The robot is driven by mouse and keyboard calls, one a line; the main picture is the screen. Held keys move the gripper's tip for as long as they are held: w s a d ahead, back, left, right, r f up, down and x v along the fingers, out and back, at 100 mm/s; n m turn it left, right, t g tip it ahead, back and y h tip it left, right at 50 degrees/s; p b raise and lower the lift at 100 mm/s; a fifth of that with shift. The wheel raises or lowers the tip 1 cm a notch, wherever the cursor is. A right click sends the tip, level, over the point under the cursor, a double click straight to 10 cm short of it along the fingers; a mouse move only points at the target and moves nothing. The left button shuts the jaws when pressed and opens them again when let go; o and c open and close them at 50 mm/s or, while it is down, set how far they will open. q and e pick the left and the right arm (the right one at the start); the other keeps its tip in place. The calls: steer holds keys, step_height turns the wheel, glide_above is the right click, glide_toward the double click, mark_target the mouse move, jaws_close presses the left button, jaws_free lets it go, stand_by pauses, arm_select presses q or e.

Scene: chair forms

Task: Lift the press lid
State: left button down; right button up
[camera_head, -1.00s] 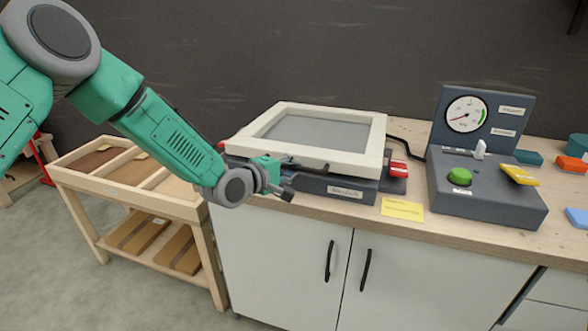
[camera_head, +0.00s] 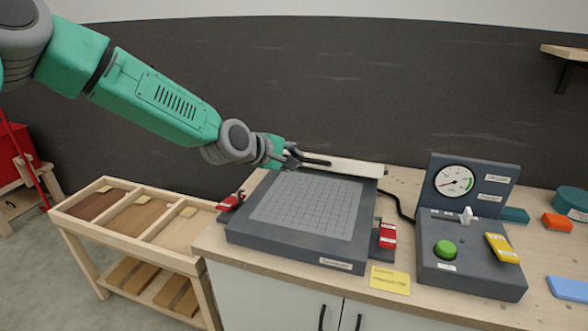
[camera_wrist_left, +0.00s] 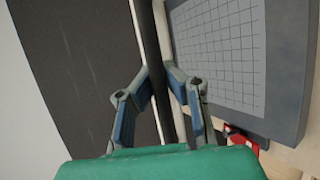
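The press lid (camera_head: 352,168) is raised at the back of the press and shows nearly edge-on as a pale strip. The dark press base (camera_head: 290,247) is uncovered, with its grey gridded plate in view; the base also shows in the left wrist view (camera_wrist_left: 283,50). My left gripper (camera_head: 294,157) is at the raised lid's edge, over the back of the base. In the left wrist view its fingers (camera_wrist_left: 160,75) are closed around the lid's dark bar handle (camera_wrist_left: 152,40). My right gripper is not in view.
Red clamps (camera_head: 388,234) sit at both sides of the base. A control box (camera_head: 470,268) with gauge and green button stands to the right, with a yellow note (camera_head: 390,280) before it. A wooden tray cart (camera_head: 135,225) stands at left.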

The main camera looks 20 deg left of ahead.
arm_select(q)
steer(key=w+r, duration=0.1)
steer(key=r, duration=0.1)
steer(key=shift+w+d+r+p, duration=0.1)
steer(key=shift+w+r+p, duration=0.25)
steer(key=shift+p, duration=0.05)
steer(key=c, duration=1.6)
jaws_free()
steer(key=shift+s, duration=0.1)
steer(key=shift+o, duration=0.2)
steer(key=shift+r, duration=0.1)
